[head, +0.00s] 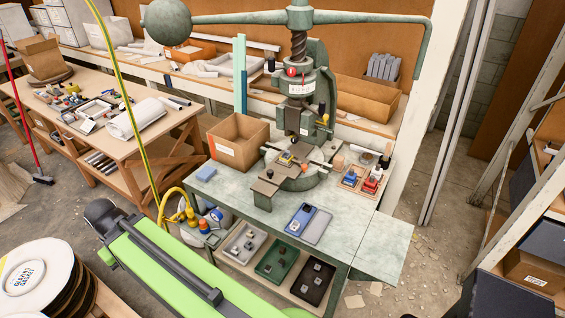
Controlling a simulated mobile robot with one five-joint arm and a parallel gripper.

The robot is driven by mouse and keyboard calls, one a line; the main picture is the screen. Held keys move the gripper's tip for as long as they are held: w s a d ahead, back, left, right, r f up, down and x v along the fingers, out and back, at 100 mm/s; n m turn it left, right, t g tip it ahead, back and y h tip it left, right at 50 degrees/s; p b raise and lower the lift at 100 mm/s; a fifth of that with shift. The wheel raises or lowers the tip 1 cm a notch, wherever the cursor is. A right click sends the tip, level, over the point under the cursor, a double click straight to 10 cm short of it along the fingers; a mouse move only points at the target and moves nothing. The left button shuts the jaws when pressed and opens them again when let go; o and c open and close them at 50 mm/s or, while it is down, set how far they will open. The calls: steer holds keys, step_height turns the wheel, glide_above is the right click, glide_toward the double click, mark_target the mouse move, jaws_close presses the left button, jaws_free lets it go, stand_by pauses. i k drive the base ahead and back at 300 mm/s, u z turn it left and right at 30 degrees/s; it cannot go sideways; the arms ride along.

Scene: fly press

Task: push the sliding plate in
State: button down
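The grey-green fly press (299,90) stands on a metal-topped bench, with its screw, ram and long handle with a ball weight above. A flat grey-brown plate (267,189) sticks out at the bed's front left. It may be the sliding plate, but I cannot tell for sure, nor how far out it is. My gripper's fingers do not show. A lime-green and black part of my arm crosses the lower left.
An open cardboard box (238,141) stands left of the press. A tray of coloured pieces (364,180) is on the right, and a blue tray (308,224) is in front. Small bins (277,260) sit on a lower shelf. The bench's right front (375,245) is clear.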

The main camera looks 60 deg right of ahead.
mark_target(277, 173)
steer(key=u, duration=0.05)
steer(key=i, duration=1)
steer(key=z, duration=0.05)
